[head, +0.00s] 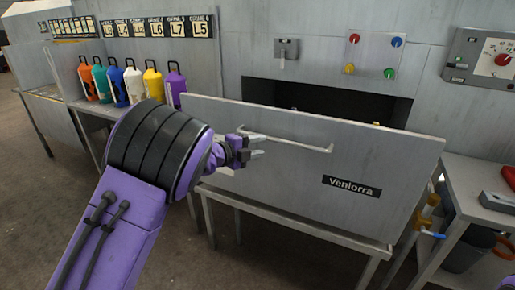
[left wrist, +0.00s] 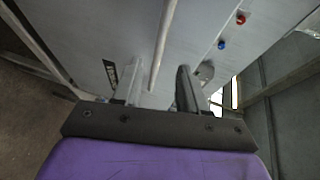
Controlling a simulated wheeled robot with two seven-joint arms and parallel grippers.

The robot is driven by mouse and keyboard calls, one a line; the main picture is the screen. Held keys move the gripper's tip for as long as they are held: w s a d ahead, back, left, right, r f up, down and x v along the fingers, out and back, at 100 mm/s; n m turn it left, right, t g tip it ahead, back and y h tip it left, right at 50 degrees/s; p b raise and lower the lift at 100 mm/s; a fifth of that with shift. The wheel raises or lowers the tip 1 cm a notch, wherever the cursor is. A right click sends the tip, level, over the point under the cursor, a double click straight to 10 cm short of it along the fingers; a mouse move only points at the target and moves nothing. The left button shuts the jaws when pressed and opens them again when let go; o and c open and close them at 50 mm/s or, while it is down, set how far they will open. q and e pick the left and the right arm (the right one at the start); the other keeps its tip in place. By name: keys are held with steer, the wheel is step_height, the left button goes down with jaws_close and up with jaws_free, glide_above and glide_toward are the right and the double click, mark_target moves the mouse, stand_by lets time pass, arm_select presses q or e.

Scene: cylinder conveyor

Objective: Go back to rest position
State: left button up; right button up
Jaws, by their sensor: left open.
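My left gripper (head: 256,145) is open and empty, in front of the grey panel marked "Veniorra" (head: 390,165). It is close to the left end of the panel's long light handle (head: 298,143). In the left wrist view the two fingers of my left gripper (left wrist: 160,78) stand apart. The handle (left wrist: 162,42) runs up the picture beyond the gap between them. I cannot tell whether a finger touches it. My right gripper does not show.
Coloured cylinders with black handles, such as a yellow one (head: 153,83), stand in a row on the left bench under label plates (head: 157,28). A dark opening (head: 330,97) lies behind the panel. A control box (head: 480,57) and side table (head: 468,185) are at right.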

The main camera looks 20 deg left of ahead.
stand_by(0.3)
arm_select(q)
steer(key=s+a+f+n+g+y, duration=0.1)
steer(key=s+a+f+n+y, duration=0.25)
steer(key=s+f+n, duration=0.65)
steer(key=s+a+f+n+g+y, duration=0.2)
steer(key=s+f+n+y, duration=0.35)
steer(key=f+n, duration=0.8)
steer(key=s+d+f+n+g, duration=0.1)
steer(key=s+f, duration=0.4)
steer(key=s, duration=0.5)
steer(key=s+d+f+n+g, duration=0.1)
steer(key=s+f+g, duration=0.3)
steer(key=s, duration=0.6)
steer(key=s+d+f+n+g+y, duration=0.1)
steer(key=s+f+n+g, duration=0.2)
steer(key=s+f, duration=0.3)
steer(key=s, duration=0.5)
steer(key=shift+d+f+p, duration=0.25)
steer(key=shift+d+p, duration=0.15)
